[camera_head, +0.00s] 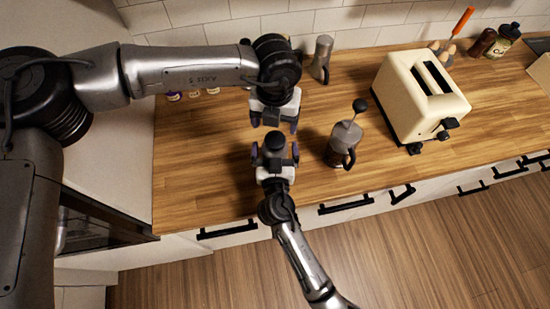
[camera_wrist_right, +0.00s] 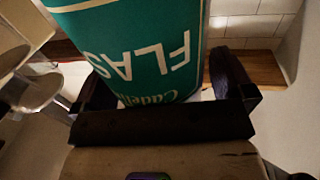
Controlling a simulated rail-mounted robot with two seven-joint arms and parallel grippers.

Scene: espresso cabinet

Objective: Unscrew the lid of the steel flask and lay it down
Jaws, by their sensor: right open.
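The flask shows in the right wrist view as a teal body (camera_wrist_right: 145,50) with white lettering, filling the space between the fingers of my right gripper (camera_wrist_right: 165,85). From the head view I see its dark round lid (camera_head: 275,141) from above, near the counter's front edge. My right gripper is open, with one finger on each side of the flask; whether they touch it I cannot tell. My left gripper (camera_head: 274,124) is open and empty, just behind the lid in the head view and apart from it. The flask's lower body is hidden in the head view.
A French press (camera_head: 342,146) stands close on the right, with a cream toaster (camera_head: 420,95) beyond it. A grey jug (camera_head: 321,58) is at the back. Small jars (camera_head: 194,93) sit partly under my left arm. The wooden counter (camera_head: 195,160) is clear at the left front.

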